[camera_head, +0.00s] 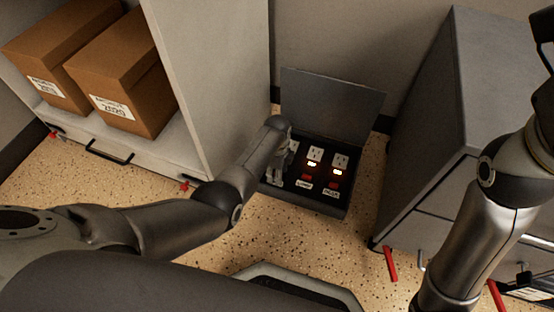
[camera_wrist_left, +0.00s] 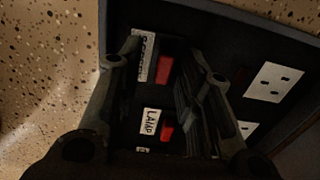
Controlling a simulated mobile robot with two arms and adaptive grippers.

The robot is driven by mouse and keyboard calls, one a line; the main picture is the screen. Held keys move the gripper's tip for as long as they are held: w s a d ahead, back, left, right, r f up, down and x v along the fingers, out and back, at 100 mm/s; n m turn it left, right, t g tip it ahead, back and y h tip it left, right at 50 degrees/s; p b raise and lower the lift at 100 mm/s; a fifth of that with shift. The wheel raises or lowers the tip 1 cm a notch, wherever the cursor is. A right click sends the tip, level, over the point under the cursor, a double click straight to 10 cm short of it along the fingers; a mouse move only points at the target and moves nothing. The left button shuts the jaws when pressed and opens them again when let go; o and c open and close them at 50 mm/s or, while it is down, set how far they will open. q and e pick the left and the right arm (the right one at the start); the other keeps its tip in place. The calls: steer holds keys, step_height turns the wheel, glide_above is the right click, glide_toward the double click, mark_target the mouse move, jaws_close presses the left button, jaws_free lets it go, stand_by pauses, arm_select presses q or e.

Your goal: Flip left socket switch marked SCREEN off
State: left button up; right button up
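A dark floor socket box (camera_head: 318,204) stands with its grey lid (camera_head: 335,103) raised. The fingers are apart, with nothing held; contact with the switch cannot be told. The right gripper (camera_head: 543,32) is partly cut off at the upper right, its finger state unclear.
The LAMP switch (camera_head: 307,177) and another red switch (camera_head: 334,186) sit beside it, below sockets with lit lamps. A shelf (camera_head: 205,80) with two cardboard boxes (camera_head: 125,75) stands left. A grey cabinet (camera_head: 435,120) stands right, close to the socket box.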

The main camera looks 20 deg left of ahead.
arm_select(q)
step_height(320, 180, up, 11)
stand_by(0.6)
stand_by(0.3)
